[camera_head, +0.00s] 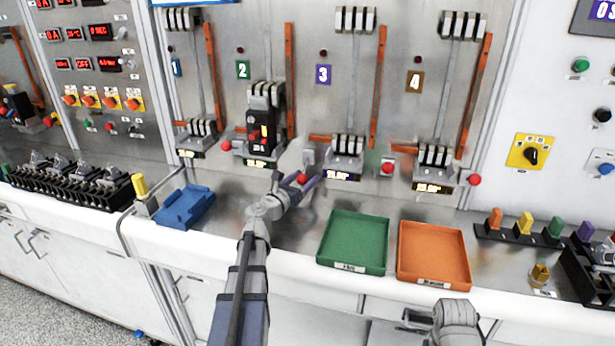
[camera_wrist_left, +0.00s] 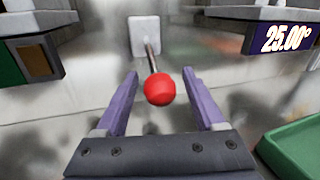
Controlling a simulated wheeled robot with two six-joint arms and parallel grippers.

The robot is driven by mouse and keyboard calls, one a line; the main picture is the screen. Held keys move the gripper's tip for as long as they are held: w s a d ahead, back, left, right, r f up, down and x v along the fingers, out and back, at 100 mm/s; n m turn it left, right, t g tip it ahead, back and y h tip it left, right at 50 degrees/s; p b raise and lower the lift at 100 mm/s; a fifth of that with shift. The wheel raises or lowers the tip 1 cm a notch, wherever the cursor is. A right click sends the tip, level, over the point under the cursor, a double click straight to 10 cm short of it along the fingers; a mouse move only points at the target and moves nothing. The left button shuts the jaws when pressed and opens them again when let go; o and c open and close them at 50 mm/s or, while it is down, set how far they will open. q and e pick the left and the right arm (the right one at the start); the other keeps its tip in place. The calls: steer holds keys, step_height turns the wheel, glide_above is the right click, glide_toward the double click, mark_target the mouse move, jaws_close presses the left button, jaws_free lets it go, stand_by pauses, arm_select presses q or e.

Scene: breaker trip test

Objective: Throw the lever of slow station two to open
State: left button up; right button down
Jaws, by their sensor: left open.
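Station two carries a green label "2" (camera_head: 243,69) and a black breaker (camera_head: 262,125) on the steel panel. Just right of its base is a lever on a pale plate (camera_head: 308,157), ending in a red knob (camera_head: 303,178). In the left wrist view the red knob (camera_wrist_left: 160,89) is on a short metal rod from the plate (camera_wrist_left: 144,35). My left gripper (camera_head: 301,186) is open at this lever. Its two purple fingers (camera_wrist_left: 158,97) stand on either side of the knob, with a visible gap on each side. My right gripper's fingers do not show.
A blue holder (camera_head: 186,212), a green tray (camera_head: 329,258) and an orange tray (camera_head: 408,280) are on the bench. Similar red knobs show at station three (camera_head: 387,168) and station four (camera_head: 474,180). Station three's base and display (camera_wrist_left: 285,38) overhang on the right.

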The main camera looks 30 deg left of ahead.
arm_select(q)
steer(key=shift+w, duration=0.95)
jaws_close()
stand_by(0.7)
